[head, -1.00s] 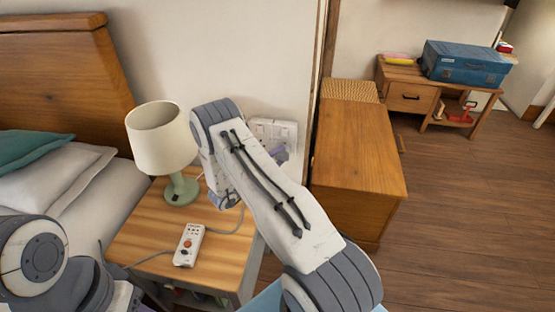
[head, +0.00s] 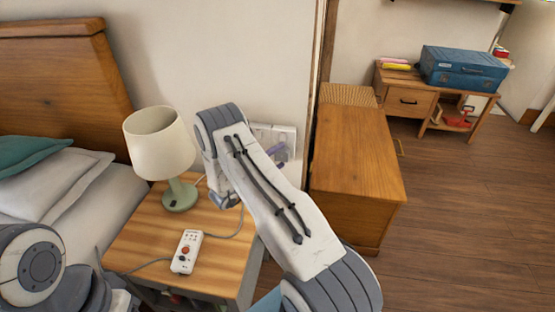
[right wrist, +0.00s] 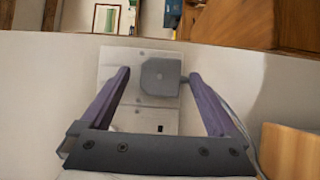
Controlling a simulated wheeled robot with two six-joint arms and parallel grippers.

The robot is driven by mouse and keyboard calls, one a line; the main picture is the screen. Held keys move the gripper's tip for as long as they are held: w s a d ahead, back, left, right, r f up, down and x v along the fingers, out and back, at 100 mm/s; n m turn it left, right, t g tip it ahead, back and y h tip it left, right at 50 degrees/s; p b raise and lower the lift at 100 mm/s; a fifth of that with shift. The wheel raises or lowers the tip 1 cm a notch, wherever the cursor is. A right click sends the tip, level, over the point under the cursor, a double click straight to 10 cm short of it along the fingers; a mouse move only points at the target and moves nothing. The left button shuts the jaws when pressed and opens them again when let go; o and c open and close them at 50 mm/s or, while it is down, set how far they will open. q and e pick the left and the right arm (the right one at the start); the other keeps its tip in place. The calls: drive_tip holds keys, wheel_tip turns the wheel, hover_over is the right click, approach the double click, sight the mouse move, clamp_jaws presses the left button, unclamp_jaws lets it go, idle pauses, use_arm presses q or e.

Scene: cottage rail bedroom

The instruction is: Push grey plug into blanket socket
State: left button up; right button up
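The grey plug (right wrist: 160,77) shows in the right wrist view, square-on in front of the upper part of the white socket plate (right wrist: 149,116). I cannot tell how deep it sits. Its cord leaves on the right. My right gripper (right wrist: 159,75) is open, with one purple finger on each side of the plug and a visible gap to its left side. In the head view the socket plate (head: 290,134) is on the wall behind my right arm, purple fingers (head: 279,153) show before it, and the plug is hidden. My left gripper is out of view.
The nightstand (head: 150,225) holds a green lamp (head: 160,145) and a white remote (head: 187,252) with grey cords. A wooden cabinet (head: 355,160) stands right of the socket. A desk (head: 410,100) with a blue case (head: 463,67) is farther back. The bed is at left.

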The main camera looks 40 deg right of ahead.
drive_tip(key=s+a, duration=0.1)
drive_tip(key=a, duration=0.9)
drive_tip(key=shift+s+a+b, duration=0.15)
drive_tip(key=shift+a+b, duration=0.1)
drive_tip(key=shift+b, duration=0.05)
